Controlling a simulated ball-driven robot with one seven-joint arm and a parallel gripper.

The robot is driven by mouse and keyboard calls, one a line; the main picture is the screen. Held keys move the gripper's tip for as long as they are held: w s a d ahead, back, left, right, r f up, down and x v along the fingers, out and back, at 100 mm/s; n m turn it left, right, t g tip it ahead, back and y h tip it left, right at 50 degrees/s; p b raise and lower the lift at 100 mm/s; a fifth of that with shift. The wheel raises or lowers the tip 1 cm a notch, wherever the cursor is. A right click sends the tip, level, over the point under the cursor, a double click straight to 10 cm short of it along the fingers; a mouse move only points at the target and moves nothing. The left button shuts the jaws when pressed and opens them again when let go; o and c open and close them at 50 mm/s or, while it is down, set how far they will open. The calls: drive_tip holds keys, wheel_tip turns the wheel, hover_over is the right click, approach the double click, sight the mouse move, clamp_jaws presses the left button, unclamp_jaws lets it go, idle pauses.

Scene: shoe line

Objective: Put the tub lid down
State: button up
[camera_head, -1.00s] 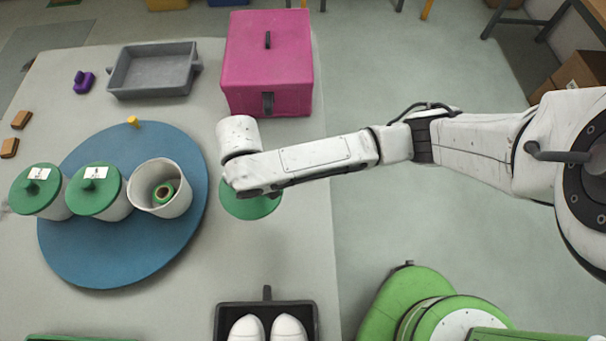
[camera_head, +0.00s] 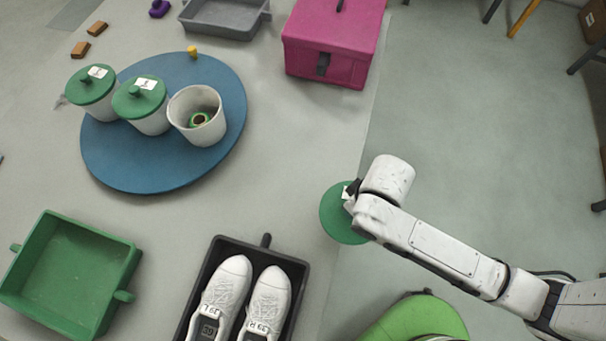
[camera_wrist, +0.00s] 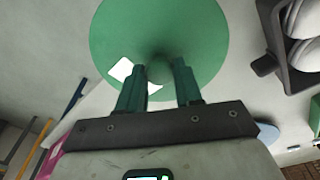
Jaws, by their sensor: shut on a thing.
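The tub lid (camera_head: 338,222) is a round green disc with a knob and a white label. My gripper (camera_wrist: 160,82) is shut on the lid's knob in the wrist view, where the lid (camera_wrist: 190,25) fills the top middle. In the head view the lid is at the table's right edge, partly hidden by my wrist. I cannot tell its height over the table. An open white tub (camera_head: 196,128) with a green roll inside stands on the blue round board (camera_head: 130,178), next to two tubs with green lids (camera_head: 140,98).
A black tray (camera_head: 212,262) with white shoes and an empty green tray (camera_head: 75,275) are at the front. A pink box (camera_head: 335,45) and a grey tray (camera_head: 222,22) are at the back. Bare table lies between the blue board and the black tray.

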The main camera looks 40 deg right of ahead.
drive_tip(key=shift+s+a+b, duration=0.3)
drive_tip(key=shift+a+b, duration=0.05)
drive_tip(key=shift+b, duration=0.1)
drive_tip(key=shift+a+r, duration=0.15)
drive_tip(key=shift+r, duration=0.05)
drive_tip(key=shift+w+r+b, duration=0.2)
drive_tip(key=shift+r+b, duration=0.3)
drive_tip(key=shift+b, duration=0.1)
drive_tip(key=shift+w+a, duration=0.1)
drive_tip(key=shift+w, duration=0.15)
drive_tip(key=w+a+f, duration=0.1)
drive_tip(key=w+f, duration=0.2)
drive_tip(key=w, duration=0.1)
drive_tip(key=w+a+f, duration=0.2)
drive_tip(key=w, duration=0.1)
drive_tip(key=w+a+f, duration=0.1)
drive_tip(key=w+f, duration=0.2)
drive_tip(key=w, duration=0.1)
drive_tip(key=shift+w+a+f+b, duration=0.3)
drive_tip(key=shift+w+f+b, duration=0.05)
drive_tip(key=shift+b, duration=0.05)
drive_tip(key=shift+w+a+f, duration=0.15)
drive_tip(key=shift+w+f, duration=0.2)
drive_tip(key=shift+f, duration=0.15)
drive_tip(key=shift+f+b, duration=0.3)
drive_tip(key=shift+f, duration=1.25)
